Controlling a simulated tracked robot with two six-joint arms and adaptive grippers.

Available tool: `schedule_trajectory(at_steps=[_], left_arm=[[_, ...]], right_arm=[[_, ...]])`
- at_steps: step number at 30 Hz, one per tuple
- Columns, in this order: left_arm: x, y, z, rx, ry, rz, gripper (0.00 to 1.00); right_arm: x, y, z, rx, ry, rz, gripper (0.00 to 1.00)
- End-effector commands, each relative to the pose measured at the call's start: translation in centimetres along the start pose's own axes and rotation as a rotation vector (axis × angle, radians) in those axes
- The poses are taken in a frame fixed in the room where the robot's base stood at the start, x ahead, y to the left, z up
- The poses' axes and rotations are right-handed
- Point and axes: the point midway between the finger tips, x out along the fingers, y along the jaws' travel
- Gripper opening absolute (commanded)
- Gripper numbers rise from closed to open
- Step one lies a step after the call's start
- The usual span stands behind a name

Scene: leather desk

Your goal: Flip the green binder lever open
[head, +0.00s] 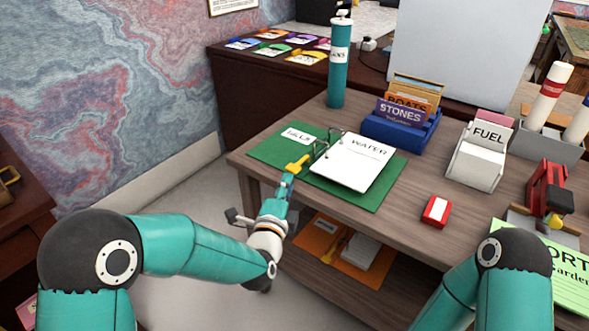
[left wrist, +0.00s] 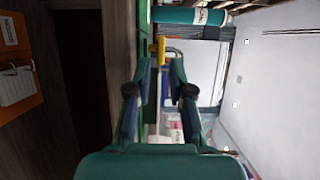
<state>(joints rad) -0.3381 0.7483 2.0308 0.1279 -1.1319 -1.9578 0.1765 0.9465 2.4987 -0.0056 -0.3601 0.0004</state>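The green binder (head: 375,190) lies spread open on the wooden desk, with a white WATER page (head: 353,162) on its right half and a label on its left cover. Its metal rings (head: 325,146) stand at the middle. The yellow lever (head: 297,163) is at the near end of the rings; it also shows in the left wrist view (left wrist: 161,50). My left gripper (head: 287,180) is at the desk's front edge, right by the lever. In the left wrist view its fingers (left wrist: 159,75) are apart with the lever between or just beyond the tips; contact is unclear. My right gripper is out of view.
A teal bottle (head: 339,65) and a blue file box (head: 400,128) stand behind the binder. A FUEL flip stand (head: 477,160) and a red block (head: 436,211) are to the right. An orange binder (head: 317,238) lies on the shelf below.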

Motion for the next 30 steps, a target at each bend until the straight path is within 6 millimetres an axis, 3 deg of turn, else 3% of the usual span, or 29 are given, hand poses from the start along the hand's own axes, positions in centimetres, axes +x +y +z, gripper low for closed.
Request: schedule_trajectory(at_steps=[3, 10, 24, 28, 30], left_arm=[[2.4, 0.0, 0.0, -0.001, -0.001, -0.001, 0.21], [5.4, 0.0, 0.0, -0.001, -0.001, 0.000, 0.21], [6.5, 0.1, 0.1, -0.001, 0.000, 0.001, 0.21], [6.5, 0.0, 0.1, -0.001, -0.001, 0.001, 0.00], [6.4, 0.1, 0.1, -0.001, -0.001, 0.002, 0.00]], right_arm=[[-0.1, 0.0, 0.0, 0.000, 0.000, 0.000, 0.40], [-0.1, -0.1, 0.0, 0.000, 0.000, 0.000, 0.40], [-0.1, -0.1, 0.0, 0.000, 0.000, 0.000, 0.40], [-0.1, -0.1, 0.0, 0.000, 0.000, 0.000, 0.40], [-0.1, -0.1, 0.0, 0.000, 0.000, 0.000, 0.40]])
